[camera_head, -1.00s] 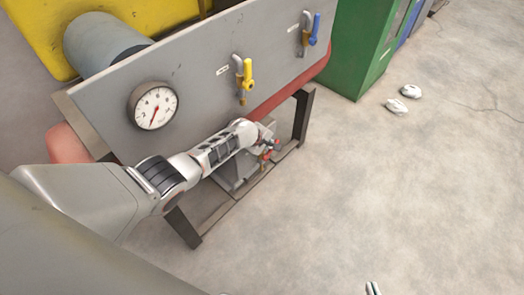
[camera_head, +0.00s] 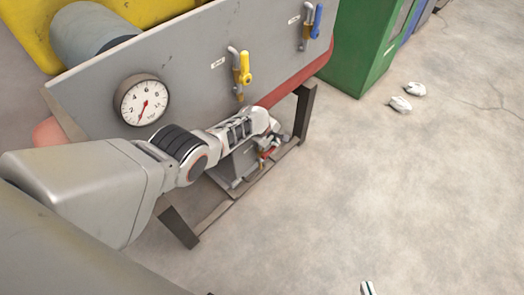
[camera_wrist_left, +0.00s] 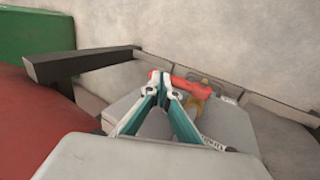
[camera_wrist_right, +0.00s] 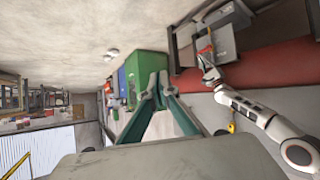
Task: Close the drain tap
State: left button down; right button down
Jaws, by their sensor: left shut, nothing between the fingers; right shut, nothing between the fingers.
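The drain tap has a red handle (camera_wrist_left: 192,85) and a brass body (camera_wrist_left: 196,104), low on the machine's frame by a grey box. The red handle also shows in the head view (camera_head: 267,155), partly behind my left gripper. My left gripper (camera_wrist_left: 160,80) is shut and empty, its tips at the left end of the red handle. I cannot tell whether they touch it. In the head view my left arm reaches down beneath the panel. My right gripper (camera_wrist_right: 160,80) is shut and empty, away from the tap; a finger shows at the bottom edge of the head view (camera_head: 368,288).
A grey panel (camera_head: 190,62) carries a dial gauge (camera_head: 142,100), a yellow-handled valve (camera_head: 244,68) and a blue-handled valve (camera_head: 316,22). Dark frame legs (camera_head: 304,112) stand beside the tap. A green cabinet (camera_head: 357,45) is behind. Floor to the right is mostly clear.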

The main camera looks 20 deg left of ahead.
aim_at(268, 152)
pick_arm(q)
jog(key=shift+w+d+f+b, duration=0.15)
jog(key=shift+w+f+b, duration=0.15)
jog(key=shift+f, duration=0.15)
jog(key=shift+w, duration=0.1)
pick_arm(e)
jog(key=shift+w+a+r, duration=0.4)
jog(key=shift+a+r, duration=0.1)
jog(key=shift+r, duration=0.05)
jog(key=shift+s+d+f, duration=0.1)
jog(key=shift+s+f, duration=0.1)
pick_arm(q)
jog(key=shift+s, duration=0.2)
jog(key=shift+s+a+f, duration=0.3)
jog(key=shift+s+f, duration=0.05)
jog(key=shift+s, duration=0.25)
pick_arm(e)
jog(key=shift+w+r+t, duration=0.25)
jog(key=shift+r+t, duration=0.05)
jog(key=shift+r, duration=0.25)
pick_arm(q)
jog(key=shift+s+a+r, duration=0.1)
jog(key=shift+a+r, duration=0.05)
jog(key=shift+r, duration=0.05)
jog(key=shift+r, duration=0.4)
jog(key=shift+v, duration=3.3)
